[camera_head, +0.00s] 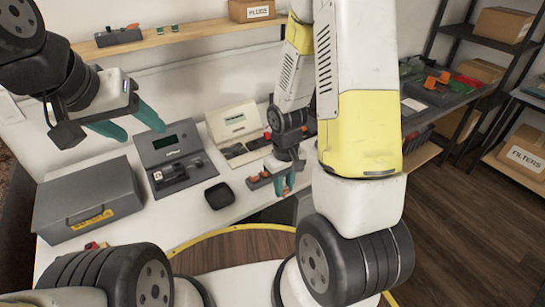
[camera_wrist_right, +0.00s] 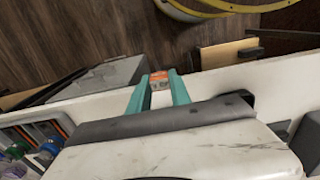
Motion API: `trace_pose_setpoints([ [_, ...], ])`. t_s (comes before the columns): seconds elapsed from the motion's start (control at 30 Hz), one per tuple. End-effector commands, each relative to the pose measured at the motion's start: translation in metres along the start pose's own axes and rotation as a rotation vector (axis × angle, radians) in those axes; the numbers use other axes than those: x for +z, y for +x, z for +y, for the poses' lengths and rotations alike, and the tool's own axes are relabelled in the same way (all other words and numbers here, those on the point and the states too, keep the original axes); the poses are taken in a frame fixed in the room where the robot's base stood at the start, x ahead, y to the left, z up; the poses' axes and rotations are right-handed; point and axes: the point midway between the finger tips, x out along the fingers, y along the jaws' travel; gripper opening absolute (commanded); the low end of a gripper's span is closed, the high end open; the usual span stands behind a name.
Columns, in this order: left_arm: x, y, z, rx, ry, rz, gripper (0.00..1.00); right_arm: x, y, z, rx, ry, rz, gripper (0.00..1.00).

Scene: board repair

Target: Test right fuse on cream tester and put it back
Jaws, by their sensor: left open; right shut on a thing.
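The cream tester (camera_head: 238,122) stands open on the white table, with a dark panel at its front. A grey tester (camera_head: 172,143) with a dark screen stands left of it. A small dark holder with orange tops (camera_head: 258,180) sits just left of my right gripper (camera_head: 284,186). In the right wrist view my right gripper (camera_wrist_right: 159,92) is shut on an orange-topped fuse (camera_wrist_right: 159,79) between its teal fingers. My left gripper (camera_head: 130,122) is open and empty, above the table left of the grey tester.
A grey lidded box (camera_head: 88,200) with a yellow label stands at the table's left. A small black tray (camera_head: 219,195) lies at the table's middle. A wooden wall shelf (camera_head: 180,38) runs behind. Dark shelving with boxes (camera_head: 500,24) stands at right.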

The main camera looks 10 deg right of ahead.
Motion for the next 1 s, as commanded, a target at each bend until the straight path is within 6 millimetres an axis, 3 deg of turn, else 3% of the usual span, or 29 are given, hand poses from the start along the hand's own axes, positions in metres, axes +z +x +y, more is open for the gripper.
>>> trace_pose_setpoints([
  [0.2, 0.0, 0.0, 0.0, 0.0, 0.0, 0.0, 0.58, 0.009, -0.001, -0.004, 0.0, 0.0, -0.001, 0.0],
  [1.0, 0.0, 0.0, 0.0, 0.0, 0.0, 0.0, 0.58, 0.008, -0.013, -0.004, 0.0, -0.001, -0.001, 0.0],
])
